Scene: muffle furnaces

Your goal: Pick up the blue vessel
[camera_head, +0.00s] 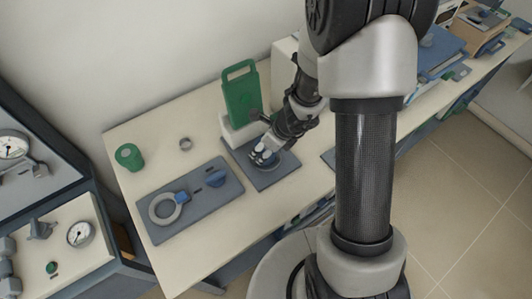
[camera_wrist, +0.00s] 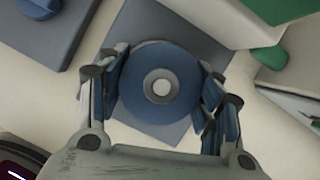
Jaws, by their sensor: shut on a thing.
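The blue vessel (camera_wrist: 158,82) shows from above in the wrist view as a round blue body with a pale centre. My gripper (camera_wrist: 160,92) has a finger on each side of it and is shut on it. In the head view my gripper (camera_head: 264,154) is low over a grey square pad (camera_head: 267,180) on the bench, and its fingers hide most of the vessel. The pad also shows behind the vessel in the wrist view (camera_wrist: 150,25). I cannot tell whether the vessel touches the pad.
A grey board (camera_head: 208,207) with a ring-handled tool and a blue knob lies left of the pad. A green handled piece (camera_head: 242,95) stands on a white block behind my gripper. A green jar (camera_head: 129,157) and a small ring (camera_head: 186,144) stand at the back left.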

